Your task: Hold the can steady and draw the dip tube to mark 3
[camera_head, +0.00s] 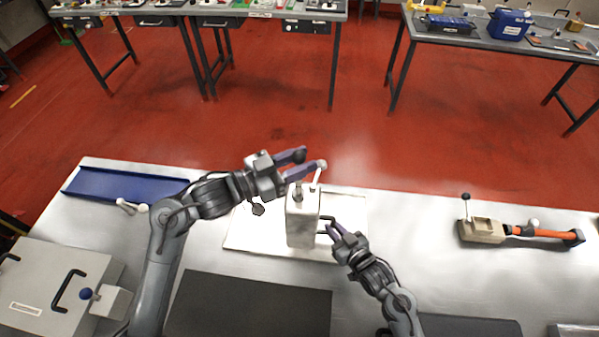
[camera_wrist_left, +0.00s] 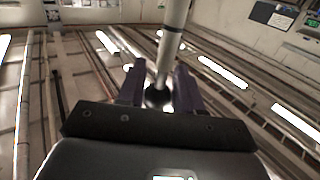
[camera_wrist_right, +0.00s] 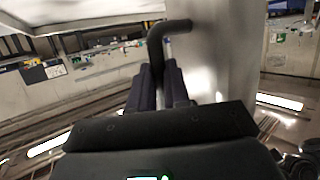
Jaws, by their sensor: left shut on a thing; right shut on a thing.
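The can (camera_head: 302,228) is a pale upright box on a white board. A dark bent handle (camera_head: 326,219) sticks out from its right side. My right gripper (camera_head: 335,231) is shut on this handle, which also shows between the fingers in the right wrist view (camera_wrist_right: 172,27). My left gripper (camera_head: 298,163) is above the can, shut on the dark knob (camera_wrist_left: 157,97) of the dip tube. The pale tube (camera_wrist_left: 173,22) shows with a grey band in the left wrist view. I cannot read any marks. A thin rod with a white ball (camera_head: 321,163) stands beside the left fingers.
The white board (camera_head: 245,238) lies under the can. A blue tray (camera_head: 120,185) is at the left, a dark mat (camera_head: 250,306) in front. A grey case (camera_head: 50,285) stands front left. A beige block with an orange bar (camera_head: 540,233) lies at the right. Bench between is clear.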

